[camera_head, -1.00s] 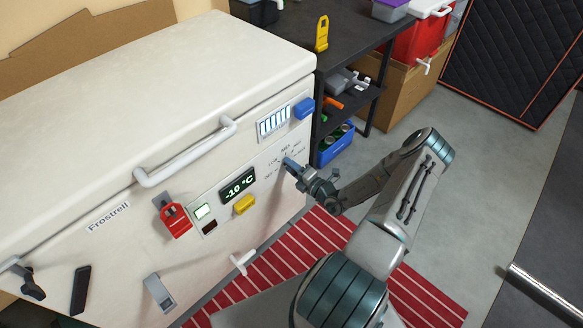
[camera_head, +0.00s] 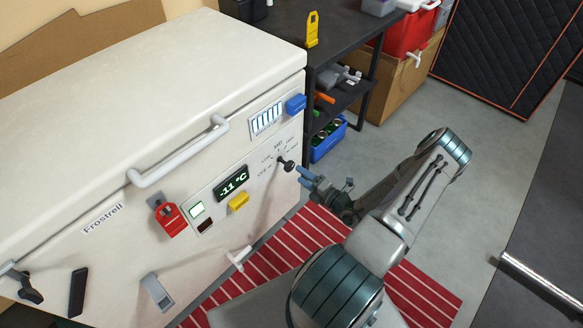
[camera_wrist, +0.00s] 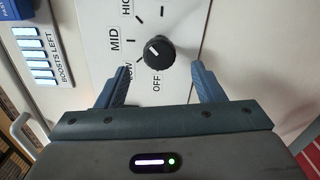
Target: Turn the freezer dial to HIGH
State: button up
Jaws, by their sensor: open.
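The freezer dial (camera_head: 287,165) is a black round knob on the front of the white chest freezer (camera_head: 150,90). In the wrist view the dial (camera_wrist: 158,52) sits ahead of and between my fingers, with OFF, LOW, MID and HIGH printed around it. Its white mark points toward the upper left of that view; I cannot tell exactly which label it meets. My gripper (camera_head: 306,175) is open and empty, apart from the dial and to its right in the head view. Both fingers show in the wrist view (camera_wrist: 160,78). The display (camera_head: 232,183) reads -11 °C.
A blue part (camera_head: 295,104), a yellow part (camera_head: 239,202) and a red part (camera_head: 170,218) stick out from the freezer front. A long handle (camera_head: 180,160) runs along the lid. A dark shelf unit (camera_head: 345,40) stands right of the freezer. Grey floor is open farther right.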

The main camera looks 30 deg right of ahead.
jog(key=v, duration=0.5)
dwell(0.4)
jog(key=s+a+r+n+g+y+p, duration=0.1)
jog(key=a+r+n+g+y+p, duration=0.1)
jog(key=a+r+n+g, duration=0.5)
jog(key=a+r+n+g+y+p, duration=0.2)
jog(key=a+r+n+g+p, duration=0.1)
jog(key=r+n, duration=0.75)
jog(key=s+a+r+n+g+y+p, duration=0.1)
jog(key=a+r+n+g+p, duration=0.1)
jog(key=a+r+n+g, duration=0.5)
jog(key=s+a+r+n+t+h+p, duration=0.1)
jog(key=s+r+n+h+p, duration=0.2)
jog(key=r+n, duration=0.4)
jog(key=s+a+r+n+t+h+p, duration=0.1)
jog(key=s+r+n+h, duration=0.3)
jog(key=r+n, duration=0.4)
jog(key=s+a+r+n+h+p, duration=0.1)
jog(key=s+r+n+h+p, duration=0.3)
jog(key=r+n, duration=0.4)
notch_tip(320, 180, up, 6)
jog(key=shift+f+t+p, duration=0.2)
jog(key=shift+t+p, duration=0.15)
jog(key=shift+t, duration=0.05)
